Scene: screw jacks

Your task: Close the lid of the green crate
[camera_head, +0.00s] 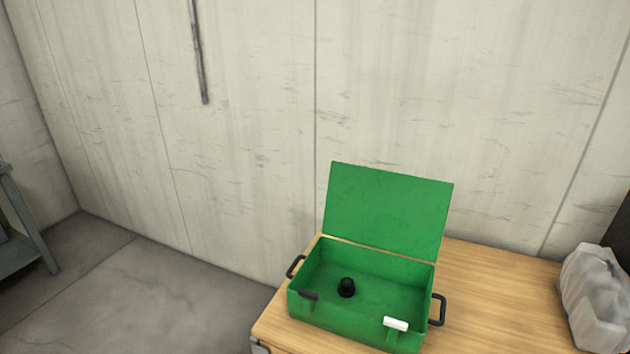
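The green crate (345,319) stands on a wooden table, near the table's left end. Its green lid (388,208) is open and stands up at the back, leaning slightly away. A small black round object (346,287) sits inside on the crate floor. The crate has a dark handle on the left side (295,266) and another on the right side (437,309). On the front rim are a dark latch (308,295) and a white latch (396,324). Neither of my grippers shows in the head view.
The wooden table top (500,295) is clear right of the crate, up to a crumpled translucent bag-like object (595,298) at the right edge. A concrete wall (240,130) stands close behind the table. A grey metal rack (22,225) stands at far left, with bare floor (140,295) between.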

